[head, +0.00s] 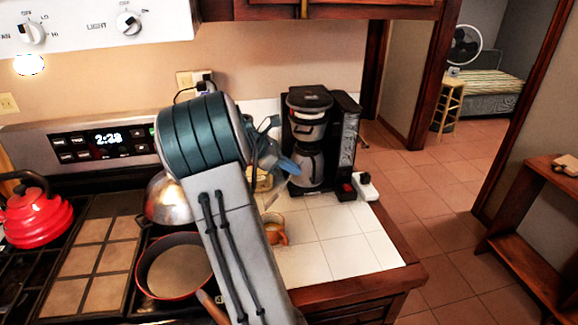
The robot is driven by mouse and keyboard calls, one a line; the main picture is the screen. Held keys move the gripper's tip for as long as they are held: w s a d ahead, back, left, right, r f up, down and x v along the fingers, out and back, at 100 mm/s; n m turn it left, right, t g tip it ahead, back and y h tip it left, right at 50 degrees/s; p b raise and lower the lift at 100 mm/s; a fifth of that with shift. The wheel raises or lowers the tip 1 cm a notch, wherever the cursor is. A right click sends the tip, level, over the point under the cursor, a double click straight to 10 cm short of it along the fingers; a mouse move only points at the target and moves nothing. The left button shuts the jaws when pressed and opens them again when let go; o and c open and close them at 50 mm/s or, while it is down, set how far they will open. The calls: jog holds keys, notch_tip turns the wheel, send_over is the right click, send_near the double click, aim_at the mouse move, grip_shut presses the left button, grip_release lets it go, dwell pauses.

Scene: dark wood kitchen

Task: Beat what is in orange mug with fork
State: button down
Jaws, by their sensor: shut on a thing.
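The orange mug (277,237) stands upright on the white tiled counter, just right of my arm, and its handle points right. My arm covers part of its left side. My gripper (288,167) is above and slightly right of the mug, in front of the coffee maker. It is shut on the fork (274,198), which shows as a thin pale strip slanting down and left toward the mug. The fork's lower end is too small to tell whether it is inside the mug. What the mug holds cannot be made out clearly.
The stove at left holds a pan (174,272), a metal bowl (166,199) and a red kettle (37,213). Counter tiles right of the mug are clear.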

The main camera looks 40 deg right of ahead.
aim_at(288, 180)
jog(key=shift+f+b, duration=2.25)
jog(key=shift+f, duration=0.3)
jog(key=shift+f+b, duration=1)
jog(key=shift+f, duration=1.85)
